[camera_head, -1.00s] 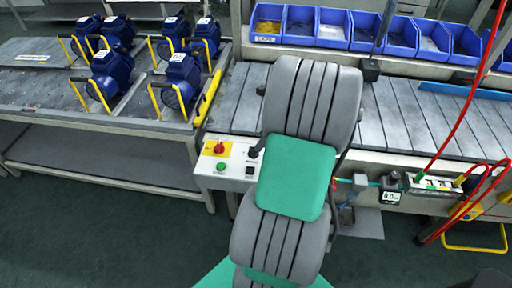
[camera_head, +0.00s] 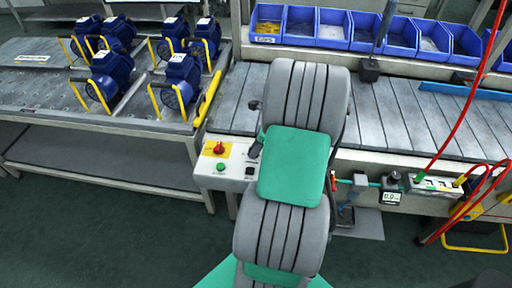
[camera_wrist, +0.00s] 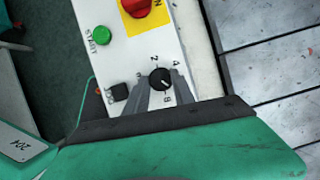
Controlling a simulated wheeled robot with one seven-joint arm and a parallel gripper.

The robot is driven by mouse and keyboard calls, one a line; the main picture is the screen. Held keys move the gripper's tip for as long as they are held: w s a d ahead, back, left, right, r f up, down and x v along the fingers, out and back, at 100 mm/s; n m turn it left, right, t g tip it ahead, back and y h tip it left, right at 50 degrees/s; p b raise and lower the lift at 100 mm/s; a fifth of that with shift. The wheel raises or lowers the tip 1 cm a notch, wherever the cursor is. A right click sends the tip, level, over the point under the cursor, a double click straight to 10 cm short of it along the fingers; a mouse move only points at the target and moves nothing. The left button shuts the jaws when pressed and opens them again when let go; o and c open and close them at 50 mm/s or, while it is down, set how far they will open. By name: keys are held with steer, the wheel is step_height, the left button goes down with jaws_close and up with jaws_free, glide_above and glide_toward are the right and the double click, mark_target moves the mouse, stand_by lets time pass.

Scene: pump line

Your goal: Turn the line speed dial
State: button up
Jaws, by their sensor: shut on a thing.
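The line speed dial (camera_wrist: 160,78) is a round black knob with a white mark, set on a white control box with numbers around it. In the wrist view my gripper (camera_wrist: 163,84) has its two grey fingers on either side of the knob, shut on it. The dial's mark points to the lower right in that view. In the head view the control box (camera_head: 212,180) stands at the conveyor's front edge, and my gripper and arm hide the dial.
On the box are a red emergency stop (camera_wrist: 136,6) on a yellow plate, a green start button (camera_wrist: 102,35) and a black jog button (camera_wrist: 118,91). The conveyor (camera_head: 400,115) lies behind. Blue pumps (camera_head: 110,73) stand on a table at left.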

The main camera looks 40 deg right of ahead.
jaws_close()
